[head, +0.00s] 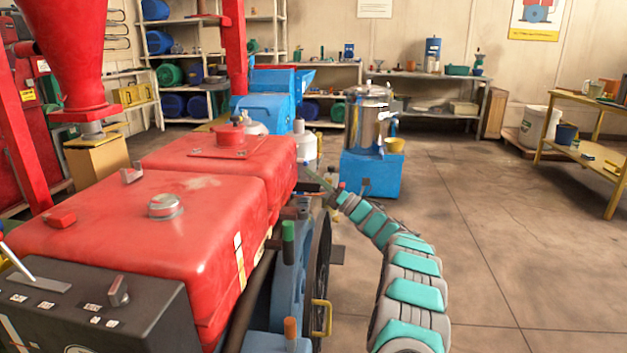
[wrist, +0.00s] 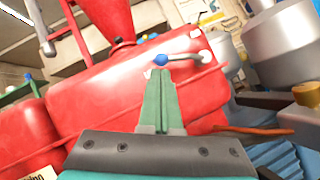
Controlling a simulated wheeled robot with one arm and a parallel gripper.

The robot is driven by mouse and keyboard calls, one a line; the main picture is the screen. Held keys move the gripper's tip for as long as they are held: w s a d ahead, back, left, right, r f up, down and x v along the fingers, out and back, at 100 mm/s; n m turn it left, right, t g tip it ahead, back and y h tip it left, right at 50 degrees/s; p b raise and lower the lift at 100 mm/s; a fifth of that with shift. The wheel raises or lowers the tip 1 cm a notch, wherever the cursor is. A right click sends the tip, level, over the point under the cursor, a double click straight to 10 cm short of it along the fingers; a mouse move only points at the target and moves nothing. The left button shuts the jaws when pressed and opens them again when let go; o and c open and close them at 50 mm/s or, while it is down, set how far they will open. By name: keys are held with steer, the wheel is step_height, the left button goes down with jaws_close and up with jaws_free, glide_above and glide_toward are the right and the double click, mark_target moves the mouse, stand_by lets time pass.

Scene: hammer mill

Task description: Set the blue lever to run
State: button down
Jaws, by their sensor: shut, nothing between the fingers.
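A blue ball knob (wrist: 161,60) sits on the end of a bent grey lever rod (wrist: 185,57) in the wrist view, in front of a red tank. The tips of my gripper (wrist: 160,72) are just below the knob in the picture; I cannot tell whether they touch it. The green fingers are shut with nothing between them. In the head view, my gripper (head: 306,167) reaches the far right side of the red engine. I cannot make out that lever there. No run marking is readable.
The red engine (head: 110,215) fills the left, with a control panel (head: 100,310) in front. A steel urn (head: 367,115) on a blue block (head: 370,175) stands beyond my gripper. Open floor (head: 510,240) lies to the right of my arm.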

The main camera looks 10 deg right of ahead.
steer(key=shift+s+r+m+t+h+b, duration=0.1)
steer(key=shift+r+m+t+h+b, duration=0.15)
steer(key=shift+r+m+h, duration=0.45)
steer(key=shift+r+m+t+h+b, duration=0.2)
steer(key=shift+m+t+h+b, duration=0.1)
steer(key=shift+m, duration=0.8)
steer(key=w+d+r+m+h+p, duration=0.1)
steer(key=w+r+m+h+p, duration=0.2)
steer(key=r+m+h+p, duration=0.2)
steer(key=m+p, duration=0.2)
steer(key=m, duration=0.2)
steer(key=shift+r, duration=0.4)
steer(key=shift+g, duration=0.25)
